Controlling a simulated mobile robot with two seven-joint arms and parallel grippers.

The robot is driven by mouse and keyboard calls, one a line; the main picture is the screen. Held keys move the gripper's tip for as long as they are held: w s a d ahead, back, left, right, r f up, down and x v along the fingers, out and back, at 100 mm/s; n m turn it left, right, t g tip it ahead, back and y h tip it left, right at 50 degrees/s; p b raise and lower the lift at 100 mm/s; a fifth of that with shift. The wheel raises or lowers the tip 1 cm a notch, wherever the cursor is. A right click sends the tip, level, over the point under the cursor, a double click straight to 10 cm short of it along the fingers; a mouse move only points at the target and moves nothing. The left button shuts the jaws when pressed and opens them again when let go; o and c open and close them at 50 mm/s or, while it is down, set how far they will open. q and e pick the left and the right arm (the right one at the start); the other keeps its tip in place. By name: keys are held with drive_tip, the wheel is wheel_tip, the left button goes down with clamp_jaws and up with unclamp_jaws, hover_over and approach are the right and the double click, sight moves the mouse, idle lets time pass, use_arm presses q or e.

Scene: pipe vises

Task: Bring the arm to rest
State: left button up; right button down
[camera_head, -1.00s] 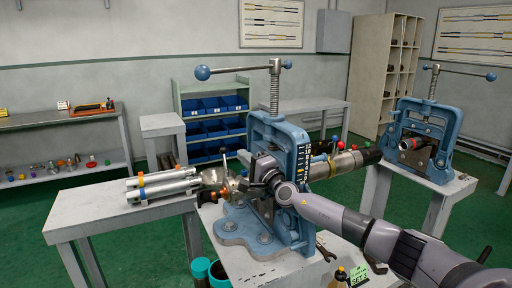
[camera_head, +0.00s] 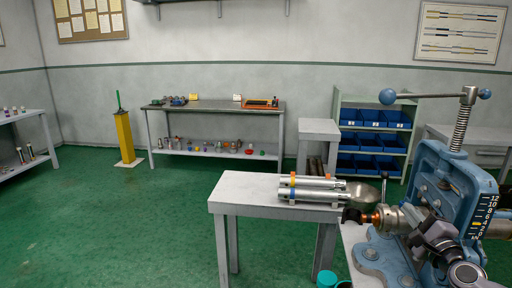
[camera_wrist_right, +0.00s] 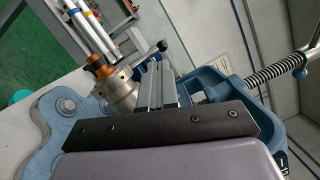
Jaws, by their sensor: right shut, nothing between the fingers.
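My right gripper (camera_head: 424,222) is at the lower right of the head view, in front of the blue pipe vise (camera_head: 438,160). Its fingers (camera_wrist_right: 156,72) show in the wrist view, shut together with nothing between them. They point toward a round metal fitting with an orange knob (camera_wrist_right: 97,65), which also shows in the head view (camera_head: 388,218). I cannot tell whether the fingers touch it. My left gripper is not in view.
A grey side table (camera_head: 240,190) bears a bundle of metal pipes (camera_head: 308,190) beside the vise. The vise handle (camera_head: 430,96) and screw stand tall at the right. A blue-bin shelf (camera_head: 375,140) and workbench (camera_head: 215,106) stand behind. Green floor is open at the left.

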drive_tip(key=s+a+f+m+g, duration=0.2)
drive_tip(key=s+a+f+m, duration=0.25)
drive_tip(key=f+m, duration=0.25)
drive_tip(key=s+a+f+m+g+y, duration=0.1)
drive_tip(key=s+a+f+m, duration=0.4)
drive_tip(key=m, duration=0.3)
drive_tip(key=s+a+f+m+g, duration=0.2)
drive_tip(key=s+a+f+m, duration=0.15)
drive_tip(key=f+m, duration=0.4)
drive_tip(key=s+a+f+m+g, duration=0.2)
drive_tip(key=s+a+f+m, duration=0.2)
drive_tip(key=s+m, duration=0.4)
drive_tip(key=s+a+f+m+g+y, duration=0.1)
drive_tip(key=s+a+f+m, duration=0.4)
drive_tip(key=s+m, duration=0.4)
drive_tip(key=m, duration=0.7)
drive_tip(key=shift+m+g+y, duration=0.3)
drive_tip(key=shift+m+g, duration=0.05)
drive_tip(key=shift+g, duration=0.05)
drive_tip(key=shift+a, duration=0.1)
